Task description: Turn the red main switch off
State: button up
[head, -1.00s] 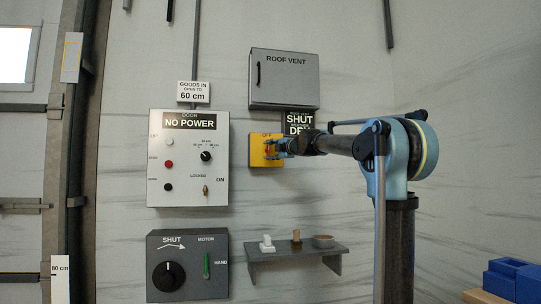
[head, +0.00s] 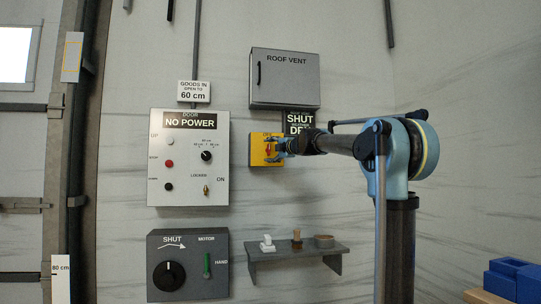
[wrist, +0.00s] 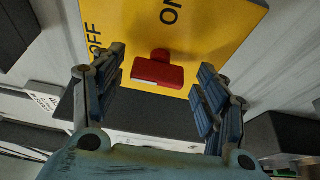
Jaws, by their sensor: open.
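The red main switch (wrist: 158,72) is a red handle on a yellow plate (wrist: 215,40) marked OFF and ON. In the wrist view the handle lies between and a little beyond my open fingers, with gaps on both sides. In that view its bar runs crosswise, and OFF is at the left and ON at the top. In the head view the yellow plate (head: 257,157) is on the wall right of the door panel, and the red handle (head: 268,149) shows beside my gripper (head: 274,150). My gripper also shows in the wrist view (wrist: 160,88), open and empty.
The grey door panel (head: 188,190) reading NO POWER is close to the left. The ROOF VENT box (head: 285,85) is above and a dark SHUT sign (head: 299,118) is beside the plate. A small shelf (head: 290,251) with small items is below. Blue bins (head: 505,275) stand lower right.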

jog(key=v, duration=1.2)
dwell(0.4)
jog(key=s+d+f+m+t+h, duration=0.1)
jog(key=s+d+f+m+h, duration=0.2)
jog(key=d+f+m+h, duration=0.45)
jog(key=s+d+f+m+t+h, duration=0.25)
jog(key=d+f+m+h, duration=0.25)
jog(key=d+f+m, duration=0.5)
jog(key=s+d+f+m+g+h, duration=0.2)
jog(key=s+d+f+g, duration=0.15)
jog(key=s+f, duration=0.3)
jog(key=s+d+f+m+g+h, duration=0.1)
jog(key=s+d+f+m+g, duration=0.1)
jog(key=s+d+f, duration=0.45)
jog(key=s+a+f+m+g+y, duration=0.1)
jog(key=s+a+f+g, duration=0.1)
jog(key=s+f, duration=0.6)
jog(key=s+a+f+m+g+y, duration=0.1)
jog(key=s+a+f+g, duration=0.2)
jog(key=s+f, duration=0.5)
jog(key=s+a+f+m+g+y, duration=0.2)
jog(key=s+f, duration=0.6)
jog(key=f, duration=0.7)
jog(key=a+g, duration=0.1)
jog(key=g, duration=0.1)
jog(key=shift+s+a+g, duration=0.2)
jog(key=shift+s+g, duration=0.2)
